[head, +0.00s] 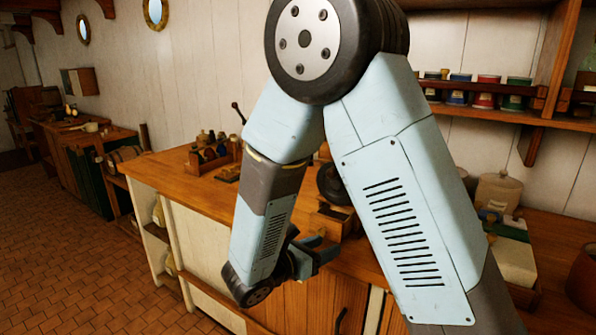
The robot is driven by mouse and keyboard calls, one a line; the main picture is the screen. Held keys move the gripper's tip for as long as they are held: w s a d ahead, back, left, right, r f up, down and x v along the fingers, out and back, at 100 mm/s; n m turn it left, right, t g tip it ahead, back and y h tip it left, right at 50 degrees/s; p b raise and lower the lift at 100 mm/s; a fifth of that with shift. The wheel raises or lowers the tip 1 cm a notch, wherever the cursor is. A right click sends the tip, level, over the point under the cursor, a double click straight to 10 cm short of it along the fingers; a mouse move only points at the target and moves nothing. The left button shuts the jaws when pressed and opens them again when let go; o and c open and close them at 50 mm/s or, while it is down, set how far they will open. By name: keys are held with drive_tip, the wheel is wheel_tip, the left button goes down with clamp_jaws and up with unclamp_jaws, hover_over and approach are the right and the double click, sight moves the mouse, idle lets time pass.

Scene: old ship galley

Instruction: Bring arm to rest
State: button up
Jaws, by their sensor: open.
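My arm is folded, with its large dark elbow joint high in the middle of the head view. The forearm hangs down to the left in front of the wooden counter (178,180). My gripper (325,247) is at the lower end, beside the wrist, pointing right. Its jaws are open and I see nothing between them. It is near the counter's front edge, but I cannot tell whether it is clear of the wood. Part of the gripper is hidden behind the wrist.
A wooden rack with bottles (214,150) stands on the counter. A wall shelf (500,108) at the right holds several tins. A beige canister (497,192) stands below it. A second counter (95,135) is at the far left. The tiled floor (70,240) at left is clear.

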drive_tip(key=s+d+r+m+g+y, duration=0.2)
drive_tip(key=s+d+r+m+g, duration=0.25)
drive_tip(key=d+m, duration=0.3)
drive_tip(key=s+d+r+m+g+y, duration=0.2)
drive_tip(key=s+d+r+m+g, duration=0.25)
drive_tip(key=d+m, duration=0.35)
drive_tip(key=s+d+r+m+t+y, duration=0.2)
drive_tip(key=s+r+m+t+y, duration=0.1)
drive_tip(key=s+r+m+y, duration=0.5)
drive_tip(key=r+m, duration=0.1)
drive_tip(key=m, duration=0.2)
drive_tip(key=shift+s+d+r+t, duration=0.15)
drive_tip(key=shift+s+d+t, duration=0.05)
drive_tip(key=shift+s+t, duration=0.2)
drive_tip(key=shift+m, duration=0.25)
drive_tip(key=shift+c, duration=0.2)
drive_tip(key=shift+c, duration=0.7)
drive_tip(key=shift+w+d, duration=0.1)
